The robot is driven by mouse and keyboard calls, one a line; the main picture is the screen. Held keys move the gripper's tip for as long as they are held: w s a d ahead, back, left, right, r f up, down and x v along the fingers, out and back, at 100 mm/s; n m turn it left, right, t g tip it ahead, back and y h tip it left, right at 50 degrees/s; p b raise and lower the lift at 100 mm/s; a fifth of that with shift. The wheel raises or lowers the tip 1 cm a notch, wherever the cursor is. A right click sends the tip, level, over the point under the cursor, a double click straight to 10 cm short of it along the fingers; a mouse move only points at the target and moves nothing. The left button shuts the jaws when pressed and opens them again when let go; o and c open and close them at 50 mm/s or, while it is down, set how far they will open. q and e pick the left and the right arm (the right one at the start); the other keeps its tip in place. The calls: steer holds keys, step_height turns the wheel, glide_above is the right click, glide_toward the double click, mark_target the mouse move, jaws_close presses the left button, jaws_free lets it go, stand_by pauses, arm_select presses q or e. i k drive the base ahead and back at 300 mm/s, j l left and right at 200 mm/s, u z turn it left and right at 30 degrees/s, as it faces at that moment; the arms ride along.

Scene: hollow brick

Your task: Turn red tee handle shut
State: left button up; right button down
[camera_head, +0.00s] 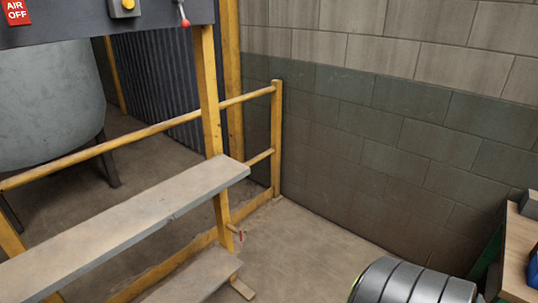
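A small red handle (241,235) shows low on the yellow post, beside a short yellow stub; it is too small to tell its shape or turn position. A second red-tipped lever with a pale stem (183,17) hangs at the lower edge of the dark panel (70,28) at the top left. I cannot tell which of the two is the tee handle. Neither gripper is in view, and nothing is seen touching either handle.
A yellow post (209,95) and railing (140,136) stand before a grey tank (48,105). A grey plank shelf (130,219) juts at left, with a lower board (200,276). A wooden bench (520,255) is at right. Bare floor (300,250) lies between.

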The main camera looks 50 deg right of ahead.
mark_target(240, 233)
steer(key=z, duration=1.4)
